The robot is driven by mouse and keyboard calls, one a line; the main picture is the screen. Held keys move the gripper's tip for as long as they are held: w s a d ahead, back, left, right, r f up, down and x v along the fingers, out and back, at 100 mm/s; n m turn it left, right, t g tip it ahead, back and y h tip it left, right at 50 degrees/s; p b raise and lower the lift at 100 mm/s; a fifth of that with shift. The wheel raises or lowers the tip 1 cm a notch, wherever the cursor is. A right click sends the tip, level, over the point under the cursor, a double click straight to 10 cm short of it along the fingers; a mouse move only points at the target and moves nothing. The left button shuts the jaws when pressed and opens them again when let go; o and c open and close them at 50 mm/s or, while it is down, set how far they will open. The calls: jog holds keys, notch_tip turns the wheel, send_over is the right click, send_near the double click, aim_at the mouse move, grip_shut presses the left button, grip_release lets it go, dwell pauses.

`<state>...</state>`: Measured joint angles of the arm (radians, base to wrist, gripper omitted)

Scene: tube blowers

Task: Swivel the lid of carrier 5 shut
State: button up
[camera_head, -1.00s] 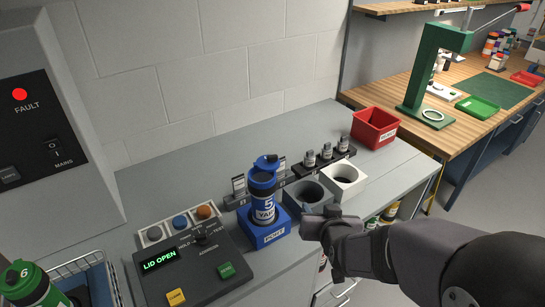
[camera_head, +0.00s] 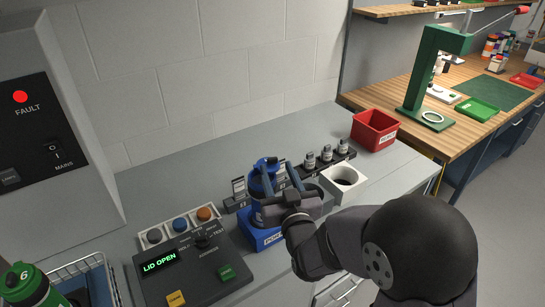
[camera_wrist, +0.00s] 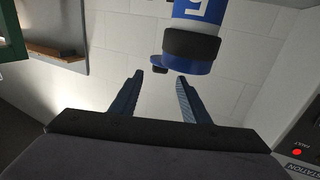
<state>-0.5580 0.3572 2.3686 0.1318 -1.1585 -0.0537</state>
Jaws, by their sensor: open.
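Carrier 5 stands upright in the blue socket (camera_head: 262,239), largely hidden behind my gripper in the head view. Its blue lid (camera_head: 265,163) shows at the top, beside my fingers. In the wrist view the carrier (camera_wrist: 194,22) appears upside down, with a dark band and a blue end. A blue part with a small dark piece (camera_wrist: 160,67) juts out to the left of that end. My gripper (camera_head: 280,168) is open, its two fingers pointing toward the carrier top. In the wrist view the gap between the fingertips (camera_wrist: 159,76) is empty, just below the jutting part.
The control panel (camera_head: 190,262) reads LID OPEN. A green carrier 6 (camera_head: 28,282) is at bottom left.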

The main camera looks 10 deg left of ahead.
aim_at(273, 160)
jog(key=shift+p+x, duration=1.1)
jog(key=shift+x, duration=2.05)
jog(key=c, duration=1.1)
